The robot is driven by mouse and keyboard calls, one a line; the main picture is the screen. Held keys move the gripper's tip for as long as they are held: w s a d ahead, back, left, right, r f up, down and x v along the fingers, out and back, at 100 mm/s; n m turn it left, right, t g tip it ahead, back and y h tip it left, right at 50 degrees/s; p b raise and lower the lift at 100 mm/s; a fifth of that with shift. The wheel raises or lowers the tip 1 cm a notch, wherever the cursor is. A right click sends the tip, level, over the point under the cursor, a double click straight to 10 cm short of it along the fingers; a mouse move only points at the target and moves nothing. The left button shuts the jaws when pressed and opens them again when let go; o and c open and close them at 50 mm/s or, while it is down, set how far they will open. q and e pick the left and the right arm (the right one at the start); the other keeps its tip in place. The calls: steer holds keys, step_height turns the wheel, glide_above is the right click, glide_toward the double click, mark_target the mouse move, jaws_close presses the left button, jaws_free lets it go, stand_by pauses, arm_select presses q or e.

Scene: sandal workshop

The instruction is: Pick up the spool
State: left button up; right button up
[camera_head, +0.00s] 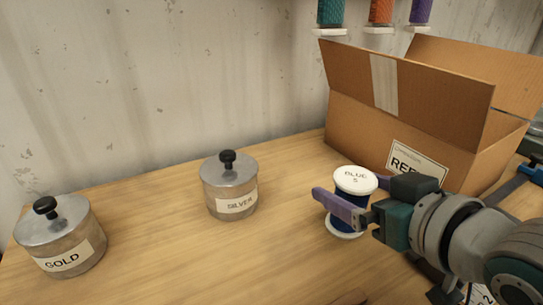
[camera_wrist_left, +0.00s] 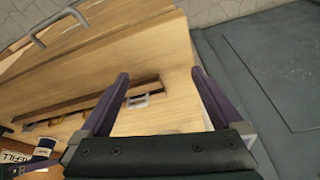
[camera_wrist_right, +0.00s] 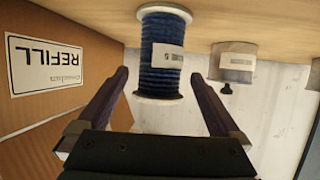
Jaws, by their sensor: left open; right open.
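The spool (camera_head: 355,181) stands upright on the wooden table. It has white ends, dark blue thread and a "BLUE" label on top. My right gripper (camera_head: 349,187) is open at the spool, with one purple finger in front of it and the other partly hidden behind it. In the right wrist view the spool (camera_wrist_right: 161,55) shows between the open fingers (camera_wrist_right: 158,78), with a gap on each side. My left gripper (camera_wrist_left: 156,78) is open and empty in the left wrist view, and out of the head view.
An open cardboard box (camera_head: 354,120) with a REFILL label stands close behind the spool. A SILVER tin (camera_head: 229,187) stands to its left, and a GOLD tin (camera_head: 62,240) at the far left. Coloured spools (camera_head: 380,12) hang or stand above the box. Table between the tins is clear.

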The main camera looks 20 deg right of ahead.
arm_select(q)
steer(key=shift+a+f, duration=0.15)
steer(key=shift+f, duration=0.15)
arm_select(e)
steer(key=x, duration=0.3)
steer(key=shift+w, duration=0.3)
steer(key=c, duration=1.5)
arm_select(q)
step_height(320, 180, up, 6)
steer(key=p, duration=0.5)
steer(key=shift+f, duration=0.25)
arm_select(e)
step_height(320, 180, up, 20)
steer(key=shift+f, duration=0.15)
steer(key=shift+c, duration=0.3)
arm_select(q)
steer(key=shift+r, duration=0.15)
arm_select(e)
steer(key=shift+s+r, duration=0.1)
steer(key=shift+r, duration=0.15)
